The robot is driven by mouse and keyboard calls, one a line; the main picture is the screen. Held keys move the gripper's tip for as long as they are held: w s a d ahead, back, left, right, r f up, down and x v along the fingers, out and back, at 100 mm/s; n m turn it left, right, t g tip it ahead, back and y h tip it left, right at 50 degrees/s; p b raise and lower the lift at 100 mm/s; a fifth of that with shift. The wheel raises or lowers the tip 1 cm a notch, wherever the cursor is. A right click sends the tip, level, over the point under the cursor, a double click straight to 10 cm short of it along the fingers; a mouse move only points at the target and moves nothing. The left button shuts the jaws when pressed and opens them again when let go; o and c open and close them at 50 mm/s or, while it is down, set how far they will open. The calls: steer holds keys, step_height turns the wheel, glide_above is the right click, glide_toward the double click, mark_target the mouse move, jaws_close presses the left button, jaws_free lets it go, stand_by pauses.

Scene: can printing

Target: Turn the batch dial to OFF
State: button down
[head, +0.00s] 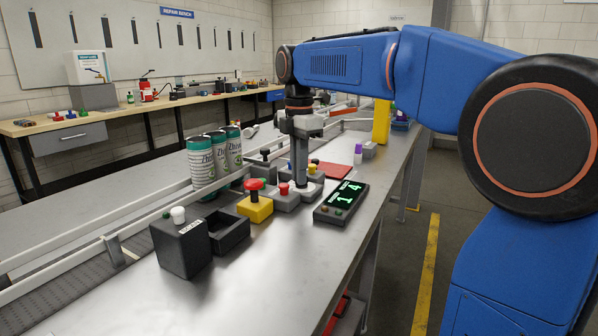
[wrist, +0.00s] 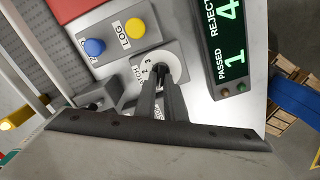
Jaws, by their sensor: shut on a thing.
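The batch dial (wrist: 165,60) shows in the wrist view as a pale round face on a grey housing, with the digits 2 and 3 on its left side. Its knob is dark and lies between my fingertips. My gripper (wrist: 163,77) is shut on this knob. The fingers hide the lower part of the dial face and most of the label beside it, so I cannot read OFF or tell where the knob points.
A counter display (head: 341,202) reading 1 and 4 stands right of my gripper. A red mushroom button on a yellow box (head: 255,207) and a red button (head: 284,189) stand to the left. Blue (wrist: 94,47) and yellow (wrist: 135,28) buttons sit close by. Cans (head: 201,160) stand behind.

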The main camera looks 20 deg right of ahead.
steer(key=c, duration=1.8)
jaws_free()
steer(key=shift+c, duration=0.2)
step_height(320, 180, up, 17)
steer(key=shift+r, duration=0.2)
